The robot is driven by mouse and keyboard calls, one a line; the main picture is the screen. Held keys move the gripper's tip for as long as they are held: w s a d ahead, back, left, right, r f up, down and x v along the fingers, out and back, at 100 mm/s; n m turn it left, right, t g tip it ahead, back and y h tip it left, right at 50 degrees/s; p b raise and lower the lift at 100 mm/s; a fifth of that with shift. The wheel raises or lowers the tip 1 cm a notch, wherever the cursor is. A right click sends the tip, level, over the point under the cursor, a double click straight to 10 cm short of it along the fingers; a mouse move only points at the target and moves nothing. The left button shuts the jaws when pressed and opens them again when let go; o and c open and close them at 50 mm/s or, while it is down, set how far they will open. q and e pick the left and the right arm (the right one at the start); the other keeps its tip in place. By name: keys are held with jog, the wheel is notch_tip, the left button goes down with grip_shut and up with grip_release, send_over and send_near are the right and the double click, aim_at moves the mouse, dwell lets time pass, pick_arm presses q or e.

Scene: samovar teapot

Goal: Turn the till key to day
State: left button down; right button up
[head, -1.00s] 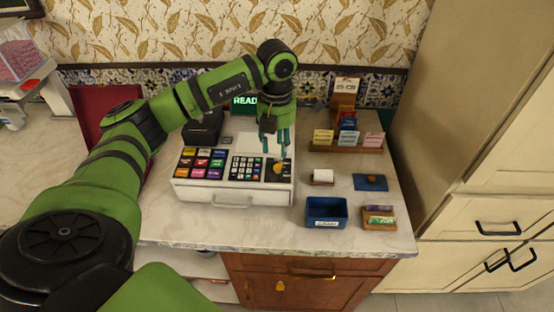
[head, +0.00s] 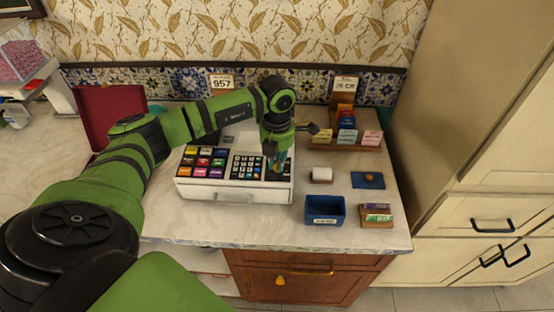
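The white till (head: 236,192) stands on the counter with coloured keys on its left and a dark number pad (head: 247,167) beside them. My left gripper (head: 275,168) points down over the right end of the till's top. Its fingers hide the spot where the yellow-orange till key stands, and only a trace of yellow shows there. I cannot tell whether the fingers touch or grip the key, nor which way the key points. My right gripper is not in view.
A blue bin (head: 325,211), a paper roll (head: 322,175), a blue pad (head: 368,180) and a small card holder (head: 377,216) lie right of the till. A wooden card rack (head: 345,143) stands behind them. A dark red panel (head: 112,105) stands left.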

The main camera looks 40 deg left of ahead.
pick_arm(q)
jog(key=shift+w+f+m+b, duration=0.1)
jog(key=shift+f+m+b, duration=0.05)
jog(key=shift+m+b, duration=0.75)
jog(key=m+b, duration=0.2)
jog(key=shift+b, duration=0.4)
jog(key=m+b, duration=0.2)
jog(key=m, duration=0.1)
jog(key=shift+w+b, duration=0.1)
jog(key=shift+b, duration=0.25)
jog(key=shift+r+m+b, duration=0.2)
jog(key=shift+m+b, duration=0.55)
jog(key=shift+m, duration=0.35)
jog(key=c, duration=1.2)
grip_release()
jog(key=shift+c, duration=0.2)
jog(key=shift+d, duration=0.1)
